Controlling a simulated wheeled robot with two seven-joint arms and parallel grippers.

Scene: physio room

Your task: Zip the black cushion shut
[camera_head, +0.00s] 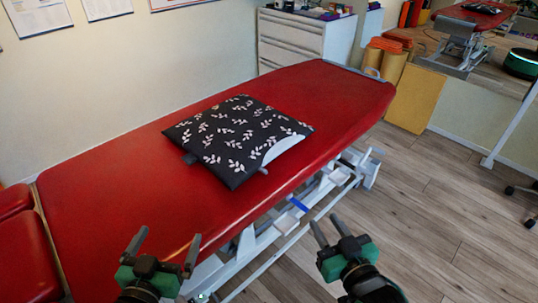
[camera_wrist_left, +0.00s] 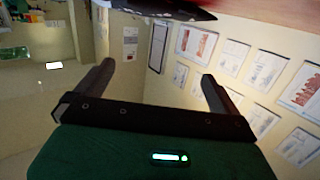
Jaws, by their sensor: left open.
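The black cushion (camera_head: 232,135) with a white leaf pattern lies flat on the red treatment table (camera_head: 120,190). Its near right edge gapes and shows a white inner pad (camera_head: 284,147). My left gripper (camera_head: 166,247) is open and empty, in front of the table's near edge, apart from the cushion. My right gripper (camera_head: 334,229) has its fingers apart, empty, right of the table's near edge.
A white drawer cabinet (camera_head: 290,45) stands behind the table's far end. Yellow and orange rolls (camera_head: 388,62) and a yellow board (camera_head: 415,98) lean by the mirror wall. The table top around the cushion is bare. Wooden floor lies open at right.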

